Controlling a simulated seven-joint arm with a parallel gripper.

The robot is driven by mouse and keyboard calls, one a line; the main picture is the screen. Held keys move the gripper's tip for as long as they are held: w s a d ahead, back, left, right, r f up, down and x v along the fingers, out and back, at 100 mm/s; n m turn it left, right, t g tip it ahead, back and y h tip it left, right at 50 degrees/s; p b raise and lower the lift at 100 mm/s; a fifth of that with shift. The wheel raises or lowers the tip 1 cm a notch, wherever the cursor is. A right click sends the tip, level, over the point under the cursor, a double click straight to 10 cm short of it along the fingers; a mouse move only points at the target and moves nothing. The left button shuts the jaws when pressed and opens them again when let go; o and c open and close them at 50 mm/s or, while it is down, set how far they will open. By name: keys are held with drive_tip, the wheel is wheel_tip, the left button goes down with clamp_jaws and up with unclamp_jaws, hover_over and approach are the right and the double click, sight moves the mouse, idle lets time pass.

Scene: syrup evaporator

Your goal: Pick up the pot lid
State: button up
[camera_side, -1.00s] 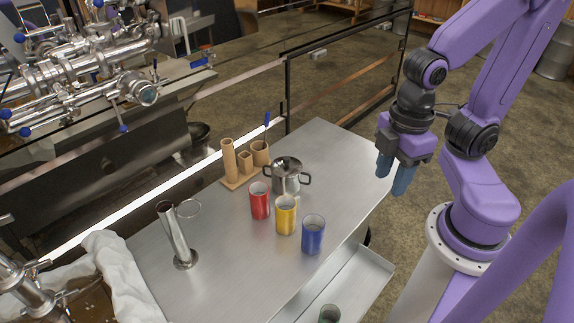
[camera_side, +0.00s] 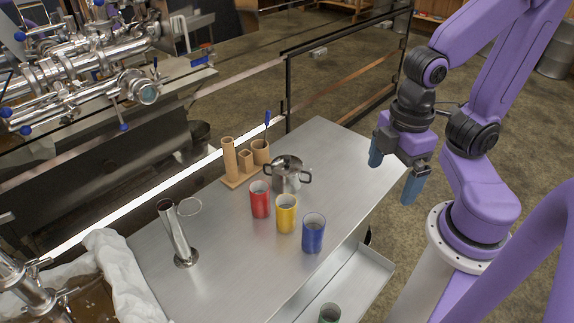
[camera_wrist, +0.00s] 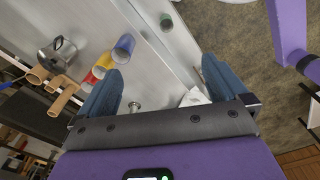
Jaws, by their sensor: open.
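The steel pot (camera_side: 287,181) stands on the metal table with side handles and its lid (camera_side: 287,163) on top. In the wrist view the pot (camera_wrist: 57,57) shows at the upper left, with the lid (camera_wrist: 58,42) small at its edge. My gripper (camera_side: 394,176) is to the right of the pot, above the table's right end. Its blue fingers are spread wide with nothing between them. In the wrist view my gripper (camera_wrist: 160,82) is also open and empty.
Red (camera_side: 260,199), yellow (camera_side: 286,214) and blue (camera_side: 313,233) cups stand in front of the pot. A wooden holder (camera_side: 240,178) is just left of it. A steel cylinder (camera_side: 177,236) stands farther left. The table's right end is clear.

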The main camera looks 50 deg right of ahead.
drive_tip(key=w+a+f+n+h, duration=0.1)
drive_tip(key=w+a+f+h, duration=0.1)
drive_tip(key=w, duration=0.6)
drive_tip(key=w+a+f+n+h, duration=0.1)
drive_tip(key=w+a+f+h, duration=0.15)
drive_tip(key=w, duration=0.55)
drive_tip(key=w+a+f+n+h, duration=0.1)
drive_tip(key=w+a+h, duration=0.15)
drive_tip(key=w, duration=0.45)
drive_tip(key=n+h, duration=0.2)
drive_tip(key=h, duration=0.5)
approach(286, 160)
drive_tip(key=x, duration=0.7)
drive_tip(key=shift+w+d+r, duration=0.15)
drive_tip(key=shift+d, duration=0.1)
drive_tip(key=shift+x, duration=2.7)
drive_tip(key=shift+a, duration=0.1)
drive_tip(key=c, duration=1.7)
drive_tip(key=shift+f, duration=0.25)
clamp_jaws()
